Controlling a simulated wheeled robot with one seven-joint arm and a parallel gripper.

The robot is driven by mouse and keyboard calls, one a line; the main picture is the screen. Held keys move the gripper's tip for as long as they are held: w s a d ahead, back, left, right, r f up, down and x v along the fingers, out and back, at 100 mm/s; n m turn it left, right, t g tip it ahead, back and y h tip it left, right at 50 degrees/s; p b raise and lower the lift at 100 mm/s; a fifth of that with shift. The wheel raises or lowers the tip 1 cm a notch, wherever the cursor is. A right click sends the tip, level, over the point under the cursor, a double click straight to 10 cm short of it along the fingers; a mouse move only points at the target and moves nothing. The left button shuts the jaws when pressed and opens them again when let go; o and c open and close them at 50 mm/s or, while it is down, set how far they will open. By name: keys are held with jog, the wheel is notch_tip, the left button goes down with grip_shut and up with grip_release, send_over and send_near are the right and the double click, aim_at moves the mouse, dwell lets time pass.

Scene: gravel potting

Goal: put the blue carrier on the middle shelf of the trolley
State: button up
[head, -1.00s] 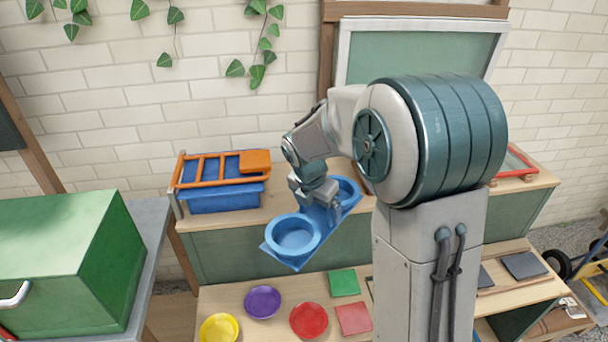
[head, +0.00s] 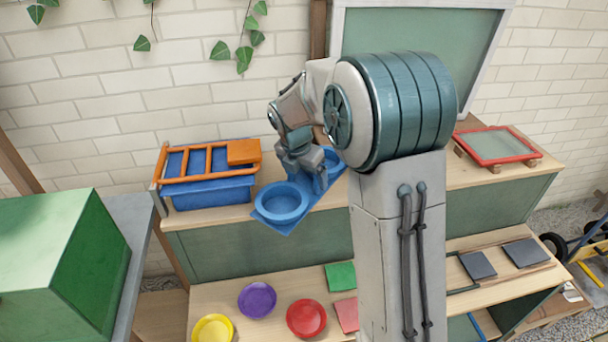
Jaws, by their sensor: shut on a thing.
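The blue carrier (head: 282,203) is a flat blue piece with two round cups, in the middle of the head view. My gripper (head: 316,178) is shut on it between the two cups and holds it over the front edge of the back bench. The far cup is partly hidden behind my gripper and arm. A wheeled thing with a yellow frame (head: 588,272) is cut off at the right edge; I cannot tell whether it is the trolley. No middle shelf is clearly visible.
A blue bin with an orange rack (head: 208,192) stands left of the carrier on the bench (head: 400,205). A red-framed tray (head: 497,146) lies at its right. A green box (head: 60,255) stands at left. Coloured dishes, including a red dish (head: 306,319), lie on the lower front shelf.

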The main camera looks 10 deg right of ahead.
jog(key=shift+w+a+f, duration=0.1)
jog(key=shift+w+f, duration=0.1)
jog(key=shift+w, duration=0.1)
jog(key=o, duration=0.9)
jog(key=shift+c, duration=0.2)
jog(key=shift+s+r, duration=0.1)
jog(key=shift+r, duration=0.05)
